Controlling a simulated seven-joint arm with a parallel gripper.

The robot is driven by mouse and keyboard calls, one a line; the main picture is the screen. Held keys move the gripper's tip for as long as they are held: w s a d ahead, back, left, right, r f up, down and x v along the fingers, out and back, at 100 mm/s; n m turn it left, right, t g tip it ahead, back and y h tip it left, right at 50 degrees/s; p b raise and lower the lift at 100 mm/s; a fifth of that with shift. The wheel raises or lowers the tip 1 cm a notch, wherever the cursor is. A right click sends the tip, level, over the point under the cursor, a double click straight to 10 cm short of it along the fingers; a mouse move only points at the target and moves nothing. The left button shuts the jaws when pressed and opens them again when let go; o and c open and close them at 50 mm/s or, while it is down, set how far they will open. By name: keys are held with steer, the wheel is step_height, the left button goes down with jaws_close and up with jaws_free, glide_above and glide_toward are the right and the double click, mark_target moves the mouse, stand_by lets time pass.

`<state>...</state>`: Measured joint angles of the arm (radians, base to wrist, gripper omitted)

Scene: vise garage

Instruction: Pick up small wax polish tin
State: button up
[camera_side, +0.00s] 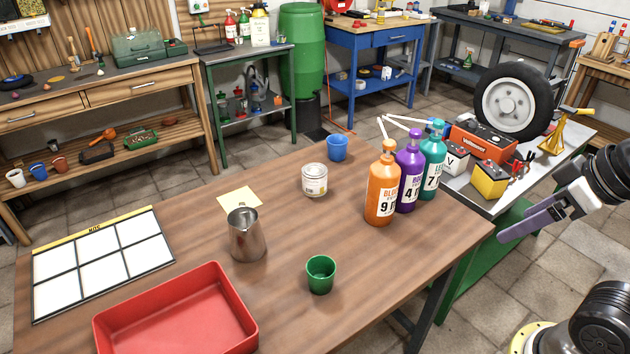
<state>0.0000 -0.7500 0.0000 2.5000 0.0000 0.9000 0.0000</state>
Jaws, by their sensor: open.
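A small pale tin (314,180) with a printed label stands upright on the brown wooden table, towards its back middle. Its label is too small to read, so I cannot tell whether it is the wax polish tin. No other tin that is clearly wax polish shows on this table. My gripper (528,221) is at the right edge of the view, open and empty. It is in the air beyond the table's right end, well apart from the tin. One long purple-grey finger shows clearly; the other is mostly hidden.
Orange (381,190), purple (408,180) and teal (434,165) pump bottles stand between the tin and my gripper. Around the tin are a blue cup (337,148), green cup (320,275), metal pitcher (246,238), yellow sheet (233,197), red tray (215,282) and white grid board (150,222).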

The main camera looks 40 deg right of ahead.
steer(key=shift+o, duration=0.4)
steer(key=shift+w, duration=0.1)
steer(key=w+r+m+t, duration=0.1)
steer(key=w+r+t, duration=0.1)
steer(key=w+r, duration=1.15)
steer(key=g, duration=0.1)
glide_above(317, 172)
steer(key=s, duration=0.7)
step_height(317, 172, down, 12)
steer(key=w+f, duration=0.2)
steer(key=f, duration=0.5)
steer(key=w+f+g, duration=0.1)
steer(key=w+f, duration=0.1)
steer(key=f, duration=0.5)
steer(key=w+f+g, duration=0.1)
steer(key=w+f, duration=0.1)
steer(key=f, duration=0.5)
steer(key=shift+a+f+m+h, duration=0.1)
steer(key=shift+m+h, duration=0.2)
steer(key=shift+x, duration=2.95)
